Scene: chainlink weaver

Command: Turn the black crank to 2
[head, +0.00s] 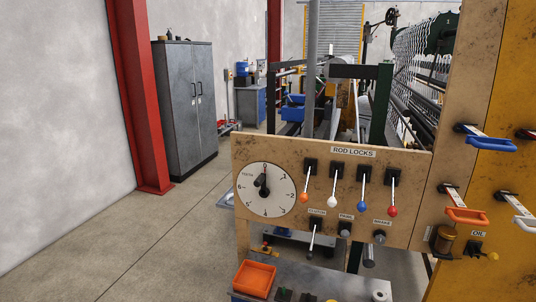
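The black crank (263,184) sits at the middle of a round white dial (275,203) on the left of the tan panel. The crank points up, close to the 0 at the top of the dial. The dial shows 2 at its right, 4 at the bottom and 6 at the left. My gripper is not in view, and nothing is seen touching the crank.
The panel (345,225) holds several rod-lock levers with orange, white, blue and red (391,211) knobs right of the dial. Small knobs and a lever sit below. An orange tray (254,279) stands under the dial. Coloured handles jut out at right. Floor at left is clear.

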